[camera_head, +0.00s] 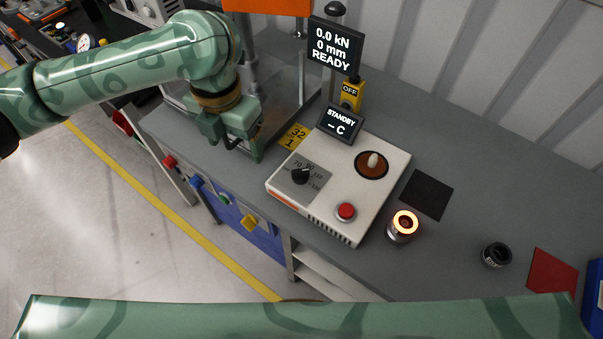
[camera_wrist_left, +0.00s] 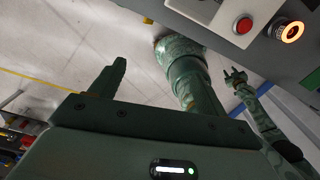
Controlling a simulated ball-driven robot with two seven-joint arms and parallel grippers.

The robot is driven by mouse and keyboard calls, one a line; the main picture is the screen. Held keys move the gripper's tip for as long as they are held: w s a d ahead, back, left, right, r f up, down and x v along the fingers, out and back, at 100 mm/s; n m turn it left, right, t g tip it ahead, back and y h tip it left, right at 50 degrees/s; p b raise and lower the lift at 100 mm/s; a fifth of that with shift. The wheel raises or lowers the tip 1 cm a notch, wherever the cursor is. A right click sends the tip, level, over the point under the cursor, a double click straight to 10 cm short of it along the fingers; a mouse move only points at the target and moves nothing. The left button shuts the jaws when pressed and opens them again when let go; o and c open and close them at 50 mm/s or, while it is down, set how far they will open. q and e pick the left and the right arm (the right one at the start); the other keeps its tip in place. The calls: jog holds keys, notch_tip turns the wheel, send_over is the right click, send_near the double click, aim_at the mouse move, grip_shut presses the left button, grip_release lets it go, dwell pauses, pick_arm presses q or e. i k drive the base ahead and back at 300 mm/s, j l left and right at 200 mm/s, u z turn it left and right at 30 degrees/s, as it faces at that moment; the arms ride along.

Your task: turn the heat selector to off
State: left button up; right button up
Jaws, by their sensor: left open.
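The heat selector (camera_head: 300,175) is a small black knob on a grey dial plate with temperature marks, at the left of a white control box (camera_head: 325,213) in the head view. Its exact setting is too small to read. A small display (camera_head: 341,124) behind the box reads "STANDBY – C". My left gripper (camera_head: 240,147) is open and empty, pointing down beyond the selector's upper left and apart from the box. The selector does not show in the left wrist view. My right gripper (camera_wrist_left: 235,77) shows small there, its fingers apart, away from the selector.
The box carries a red button (camera_head: 346,211) and a brown round fitting (camera_head: 372,164). A glowing ring (camera_head: 404,223), a black pad (camera_head: 427,194) and a dark cylinder (camera_head: 496,255) are to the right. A press with a readout (camera_head: 335,46) stands behind. My arm link crosses the front.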

aim_at(300, 176)
jog(key=j+z, duration=0.25)
jog(key=z, duration=0.15)
jog(key=j+z, duration=0.45)
jog(key=z, duration=0.3)
jog(key=k, duration=0.05)
